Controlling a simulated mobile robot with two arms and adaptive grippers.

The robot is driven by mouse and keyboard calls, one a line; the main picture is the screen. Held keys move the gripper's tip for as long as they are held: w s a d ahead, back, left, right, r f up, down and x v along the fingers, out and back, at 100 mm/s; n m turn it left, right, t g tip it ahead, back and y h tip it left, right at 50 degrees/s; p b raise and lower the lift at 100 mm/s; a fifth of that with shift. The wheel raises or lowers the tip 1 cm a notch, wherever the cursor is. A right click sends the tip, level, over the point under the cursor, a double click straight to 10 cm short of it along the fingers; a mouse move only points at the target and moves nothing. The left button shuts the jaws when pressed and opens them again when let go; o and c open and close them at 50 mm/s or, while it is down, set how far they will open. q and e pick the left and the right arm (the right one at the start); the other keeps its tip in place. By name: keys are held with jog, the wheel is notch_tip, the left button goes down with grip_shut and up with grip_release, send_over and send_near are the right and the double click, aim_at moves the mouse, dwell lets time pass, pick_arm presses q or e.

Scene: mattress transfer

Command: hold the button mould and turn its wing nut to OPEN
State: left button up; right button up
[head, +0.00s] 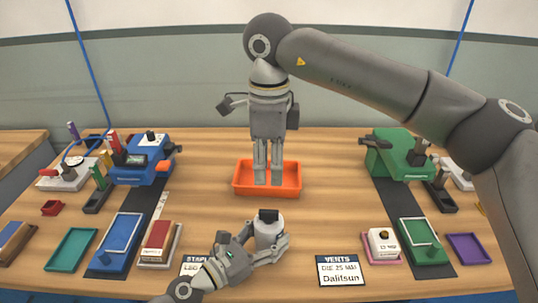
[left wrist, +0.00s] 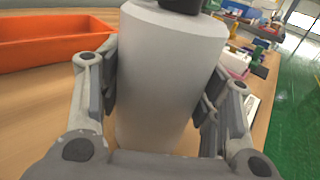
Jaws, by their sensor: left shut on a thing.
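The button mould (head: 269,232) is a pale grey upright cylinder with a dark piece (head: 268,215) on top, taken to be its wing nut. My left gripper (head: 274,248) is shut around the cylinder near the front middle of the table. In the left wrist view the cylinder (left wrist: 168,85) stands between the two fingers, and the dark top (left wrist: 182,5) is cut off by the upper edge. No OPEN marking is readable. My right gripper (head: 268,182) hangs fingers down, empty, behind and above the mould. Its fingers are close together with a narrow gap between them.
An orange tray (head: 240,190) lies behind the mould, below my right gripper. Blue (head: 145,165) and green (head: 398,155) machines flank the table. Wood around the mould is mostly clear.

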pick_arm(q)
jog(key=o, duration=1.6)
jog(key=shift+r, duration=0.1)
jog(key=shift+s, duration=0.1)
